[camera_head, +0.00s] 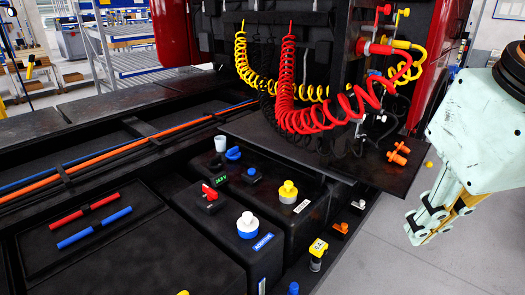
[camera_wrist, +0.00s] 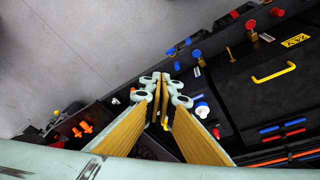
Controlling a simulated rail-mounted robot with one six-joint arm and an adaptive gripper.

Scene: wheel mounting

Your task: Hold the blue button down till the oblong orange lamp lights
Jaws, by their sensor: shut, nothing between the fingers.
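My gripper (camera_head: 425,228) is at the right of the head view, pointing down and left, apart from the black deck. Its fingers are together and empty; the wrist view shows the tips (camera_wrist: 161,80) close together. A small blue button (camera_head: 252,172) sits on a dark block in the middle of the deck, left of my gripper and well away from it. A small orange piece (camera_head: 341,228) sits on a dark block near the deck's right edge. I cannot tell whether it is the oblong lamp or whether it is lit.
A blue knob (camera_head: 233,153), white-and-blue cap (camera_head: 247,220), yellow cap (camera_head: 288,191) and red valve (camera_head: 209,191) stand on the deck. Red coiled hose (camera_head: 300,120) and orange connectors (camera_head: 398,153) are at the upper right. Grey floor (camera_head: 400,270) is clear below my gripper.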

